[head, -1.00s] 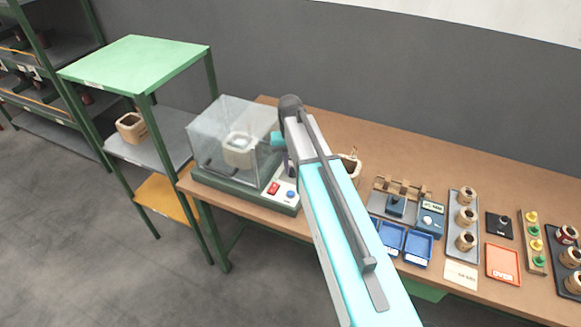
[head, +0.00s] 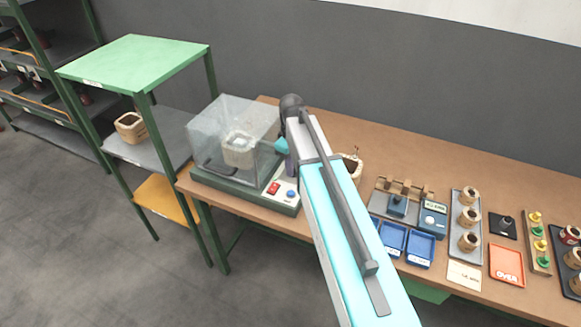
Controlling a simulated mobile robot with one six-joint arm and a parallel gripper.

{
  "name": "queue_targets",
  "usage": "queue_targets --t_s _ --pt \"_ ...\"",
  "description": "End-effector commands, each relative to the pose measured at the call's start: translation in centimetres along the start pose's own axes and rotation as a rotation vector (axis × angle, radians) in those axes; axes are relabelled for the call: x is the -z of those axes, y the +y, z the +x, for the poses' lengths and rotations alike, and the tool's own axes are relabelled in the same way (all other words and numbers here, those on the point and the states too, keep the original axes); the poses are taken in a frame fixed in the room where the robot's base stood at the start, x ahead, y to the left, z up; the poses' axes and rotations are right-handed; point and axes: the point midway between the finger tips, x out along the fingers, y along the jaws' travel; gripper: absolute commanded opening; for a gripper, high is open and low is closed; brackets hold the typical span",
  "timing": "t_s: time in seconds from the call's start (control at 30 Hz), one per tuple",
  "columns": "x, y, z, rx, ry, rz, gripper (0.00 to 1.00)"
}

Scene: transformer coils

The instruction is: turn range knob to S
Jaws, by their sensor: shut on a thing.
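A blue meter box (head: 433,217) with a small display and a round pale knob (head: 429,220) stands on the workbench, right of centre. I cannot tell which of the two carries the range knob, and no S mark is readable. My arm runs up from the bottom edge to the middle of the picture. My gripper does not show; it is hidden behind the arm.
A clear-covered machine (head: 232,130) with red and blue buttons stands on the workbench (head: 400,150) left of my arm, a coil inside. Blue trays (head: 420,249), a grey coil tray (head: 465,255) and a red tray (head: 506,265) lie right. A green-topped shelf (head: 135,60) stands left.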

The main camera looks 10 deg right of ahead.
Motion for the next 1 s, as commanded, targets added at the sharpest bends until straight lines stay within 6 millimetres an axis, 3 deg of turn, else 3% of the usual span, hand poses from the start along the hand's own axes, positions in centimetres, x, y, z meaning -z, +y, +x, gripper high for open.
queue_targets --t_s 0.5,1.0 --pt "0.01 0.2 -0.04 -0.006 0.018 -0.412 0.0" --pt "-0.01 0.29 -0.1 -0.008 0.02 -0.526 0.0"
